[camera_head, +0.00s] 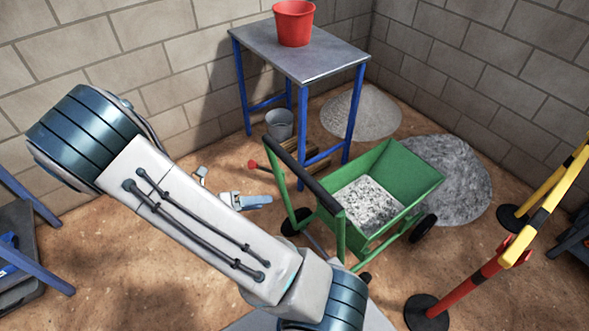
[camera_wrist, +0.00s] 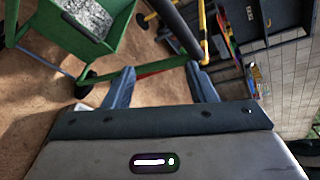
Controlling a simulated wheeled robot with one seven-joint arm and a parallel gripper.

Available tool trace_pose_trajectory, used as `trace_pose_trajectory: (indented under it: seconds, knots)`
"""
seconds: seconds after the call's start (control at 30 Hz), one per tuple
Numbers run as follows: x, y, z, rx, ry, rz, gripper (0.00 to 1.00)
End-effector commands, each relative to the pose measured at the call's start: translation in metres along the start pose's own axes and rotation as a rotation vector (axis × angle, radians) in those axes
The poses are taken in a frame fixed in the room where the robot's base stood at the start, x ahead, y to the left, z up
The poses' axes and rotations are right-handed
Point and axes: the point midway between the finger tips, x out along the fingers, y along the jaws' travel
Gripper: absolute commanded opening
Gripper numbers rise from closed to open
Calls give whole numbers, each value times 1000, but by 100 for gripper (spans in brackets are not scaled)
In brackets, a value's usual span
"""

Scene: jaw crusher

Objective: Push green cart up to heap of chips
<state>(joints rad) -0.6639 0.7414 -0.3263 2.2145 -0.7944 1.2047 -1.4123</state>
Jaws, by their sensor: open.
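The green cart (camera_head: 410,172) stands right of centre in the head view, with grey chips (camera_head: 366,207) in its tray and its black handle bar (camera_head: 303,175) toward me. A dark grey heap (camera_head: 462,180) lies just behind the cart, partly hidden by it. A paler heap (camera_head: 361,112) lies farther back by the table. In the wrist view the cart (camera_wrist: 112,50) is at the upper left, and a black bar (camera_wrist: 178,28) runs beyond the fingers.
A blue-legged table (camera_head: 300,52) carries a red bucket (camera_head: 293,22). A grey bucket (camera_head: 279,124) and scattered tools (camera_head: 243,200) are on the floor left of the cart. A red barrier post (camera_head: 480,275) and a yellow-black bar (camera_head: 545,200) stand close on the right. Block walls close the back.

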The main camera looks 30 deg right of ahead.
Motion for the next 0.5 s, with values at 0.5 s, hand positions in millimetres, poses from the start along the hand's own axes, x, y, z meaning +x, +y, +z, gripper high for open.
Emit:
trace_pose_trajectory:
  seconds: [0.5]
  knots:
    - [0,34,20,-519,-339,-271,51]
